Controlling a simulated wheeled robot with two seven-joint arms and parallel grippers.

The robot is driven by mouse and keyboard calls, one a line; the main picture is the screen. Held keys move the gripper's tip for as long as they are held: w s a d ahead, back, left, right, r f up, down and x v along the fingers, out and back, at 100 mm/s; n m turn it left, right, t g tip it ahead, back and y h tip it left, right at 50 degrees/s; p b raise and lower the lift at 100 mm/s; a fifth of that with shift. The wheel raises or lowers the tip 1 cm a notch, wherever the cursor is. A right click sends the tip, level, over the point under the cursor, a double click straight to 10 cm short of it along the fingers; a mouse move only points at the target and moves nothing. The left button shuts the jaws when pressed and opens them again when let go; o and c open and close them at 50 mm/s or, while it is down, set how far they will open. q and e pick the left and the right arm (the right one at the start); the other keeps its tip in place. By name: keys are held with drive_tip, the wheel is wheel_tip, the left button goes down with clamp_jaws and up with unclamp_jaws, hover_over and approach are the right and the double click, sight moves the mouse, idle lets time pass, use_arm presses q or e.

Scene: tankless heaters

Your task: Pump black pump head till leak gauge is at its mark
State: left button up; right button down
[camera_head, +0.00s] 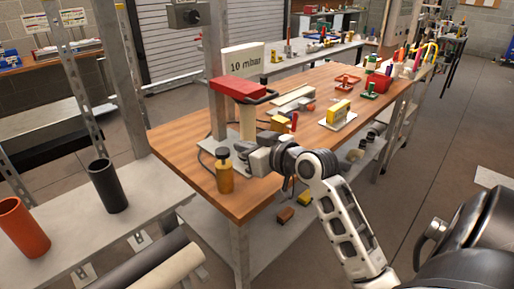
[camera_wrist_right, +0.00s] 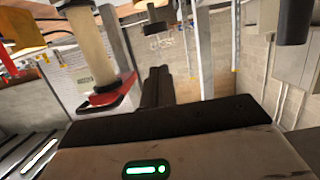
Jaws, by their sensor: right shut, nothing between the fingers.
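A red block with a black handle-like loop (camera_head: 262,98) sits atop a cream cylinder (camera_head: 247,122) near the left end of the wooden bench. I cannot tell for sure which part is the black pump head. In the right wrist view the picture is upside down, with the cream cylinder (camera_wrist_right: 92,45) and red block (camera_wrist_right: 108,98) left of my fingers. My right gripper (camera_head: 254,160) is low by the cylinder's base, shut and empty; its dark fingers (camera_wrist_right: 157,88) show together. A grey box with a dial (camera_head: 187,15) hangs on the post; its reading is too small to tell.
An amber bottle (camera_head: 224,172) stands close to my right gripper at the bench (camera_head: 175,140) edge. A "10 mbar" sign (camera_head: 244,62) stands behind the red block. A yellow block on a plate (camera_head: 339,112) lies to the right. A black tube (camera_head: 108,186) stands left.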

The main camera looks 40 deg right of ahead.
drive_tip(key=v, duration=0.4)
drive_tip(key=shift+r, duration=0.1)
drive_tip(key=shift+w, duration=0.1)
idle(0.9)
drive_tip(key=s+a+f+g, duration=0.1)
drive_tip(key=s+a+f, duration=0.15)
drive_tip(key=f, duration=0.55)
drive_tip(key=s+a+f+g, duration=0.15)
drive_tip(key=a+f, duration=0.25)
drive_tip(key=f, duration=0.4)
drive_tip(key=s+a+f+n+g+y, duration=0.1)
drive_tip(key=s+a+f+g, duration=0.1)
drive_tip(key=s+a+f, duration=0.9)
wheel_tip(320, 180, down, 2)
drive_tip(key=a, duration=0.3)
drive_tip(key=shift+s+n+g, duration=0.2)
drive_tip(key=shift+n+g, duration=0.1)
drive_tip(key=shift+g, duration=0.05)
drive_tip(key=shift+s+d, duration=0.1)
drive_tip(key=shift+d, duration=0.05)
